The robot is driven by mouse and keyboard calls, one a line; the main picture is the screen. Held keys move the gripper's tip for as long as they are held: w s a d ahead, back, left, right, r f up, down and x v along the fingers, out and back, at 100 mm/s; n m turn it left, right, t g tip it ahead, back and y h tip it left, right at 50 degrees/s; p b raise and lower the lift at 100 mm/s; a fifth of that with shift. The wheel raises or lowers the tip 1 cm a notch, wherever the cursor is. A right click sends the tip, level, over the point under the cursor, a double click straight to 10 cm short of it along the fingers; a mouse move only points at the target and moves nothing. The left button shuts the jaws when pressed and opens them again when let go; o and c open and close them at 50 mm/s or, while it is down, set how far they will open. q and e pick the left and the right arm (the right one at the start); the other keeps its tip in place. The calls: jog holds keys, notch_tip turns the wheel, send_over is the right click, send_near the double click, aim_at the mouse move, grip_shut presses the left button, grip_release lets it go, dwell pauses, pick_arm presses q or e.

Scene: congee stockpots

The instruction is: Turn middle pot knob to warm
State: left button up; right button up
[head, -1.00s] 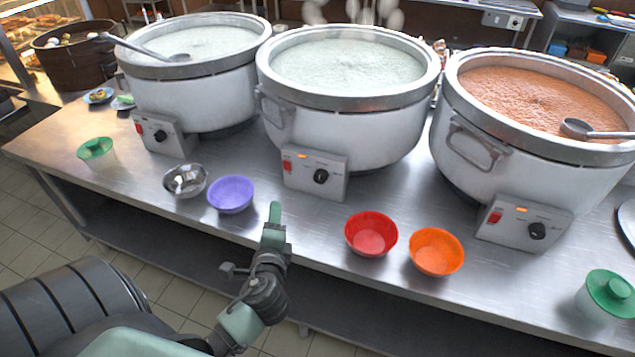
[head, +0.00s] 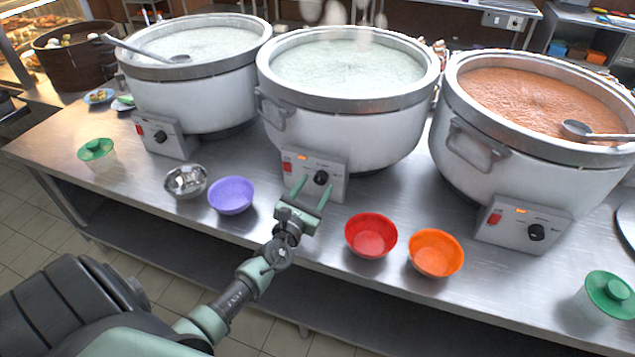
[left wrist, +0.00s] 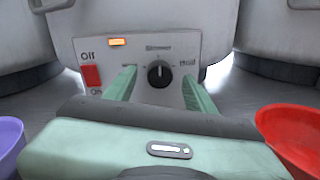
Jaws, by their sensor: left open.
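The middle pot (head: 345,100) is a large white stockpot filled with pale congee. Its control box (head: 314,172) at the front carries a black round knob (head: 320,178), a red switch and a lit orange lamp. In the left wrist view the knob (left wrist: 160,73) has a light pointer mark that points about straight up, with lettering to its right. My left gripper (head: 312,190) is open in front of the box. In the wrist view its two green fingers (left wrist: 160,88) stand to either side of the knob, apart from it. My right gripper is not in view.
A purple bowl (head: 231,195) and a metal bowl (head: 186,181) stand left of my gripper. A red bowl (head: 371,235) and an orange bowl (head: 436,253) stand to its right. Similar pots stand on both sides, the left (head: 190,95) and the right (head: 530,165).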

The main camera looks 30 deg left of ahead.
pick_arm(q)
jog(key=shift+w+a, duration=0.2)
jog(key=shift+w, duration=0.8)
grip_shut()
jog(key=n+b, duration=0.2)
jog(key=n, duration=0.1)
jog(key=shift+f+n+b, duration=0.15)
jog(key=shift+n+b, duration=0.15)
jog(key=n+b, duration=0.2)
jog(key=n, duration=0.2)
jog(key=n+b, duration=0.1)
jog(key=n, duration=0.2)
jog(key=shift+a+b, duration=0.1)
jog(key=shift+b, duration=0.25)
jog(key=shift+n+t+y+b, duration=0.3)
jog(key=shift+n+y+b, duration=0.15)
jog(key=shift+n, duration=1.45)
